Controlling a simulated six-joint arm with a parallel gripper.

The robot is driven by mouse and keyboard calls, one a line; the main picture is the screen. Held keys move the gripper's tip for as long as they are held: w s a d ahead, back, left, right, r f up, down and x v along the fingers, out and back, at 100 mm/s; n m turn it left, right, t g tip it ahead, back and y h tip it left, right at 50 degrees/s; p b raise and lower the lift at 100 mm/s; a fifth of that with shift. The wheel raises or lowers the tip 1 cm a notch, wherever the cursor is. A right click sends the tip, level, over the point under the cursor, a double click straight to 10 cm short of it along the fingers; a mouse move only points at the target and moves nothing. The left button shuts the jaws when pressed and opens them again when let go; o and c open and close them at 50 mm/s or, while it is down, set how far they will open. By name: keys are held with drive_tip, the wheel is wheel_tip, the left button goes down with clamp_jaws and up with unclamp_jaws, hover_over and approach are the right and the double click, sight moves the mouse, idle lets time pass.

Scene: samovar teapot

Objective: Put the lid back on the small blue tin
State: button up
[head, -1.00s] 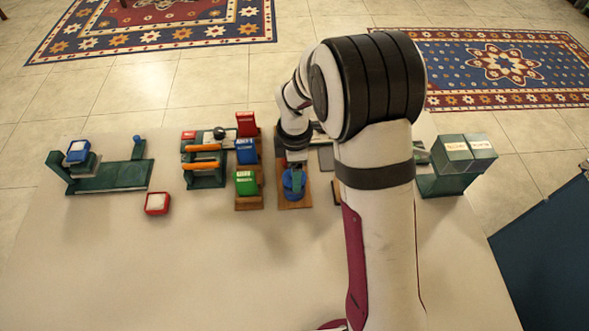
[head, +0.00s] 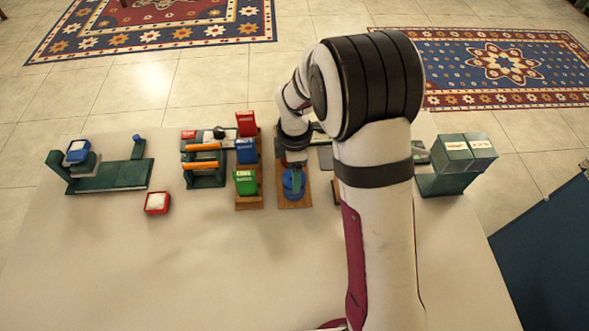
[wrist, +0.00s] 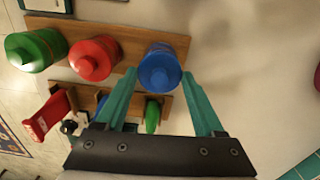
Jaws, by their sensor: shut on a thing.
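In the wrist view, a round blue lid (wrist: 159,72) with a small knob sits between the teal fingertips of my gripper (wrist: 160,78), which is shut on it. The lid looks level with the wooden board's edge and hides most of what lies under it, so I cannot tell whether it is seated on the tin. In the head view, the blue tin or lid (head: 291,187) shows at the front of a wooden board (head: 294,204), right under my gripper (head: 296,173).
A lidded red tin (wrist: 93,60) and green tin (wrist: 36,49) stand beside the blue one. To the left are a stand with red, blue and green (head: 245,186) boxes, a rack with orange bars (head: 204,165) and a red-and-white box (head: 157,203). The front table is clear.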

idle(0.3)
drive_tip(key=o, duration=1.3)
drive_tip(key=shift+r, duration=3.5)
drive_tip(key=shift+c, duration=0.2)
clamp_jaws()
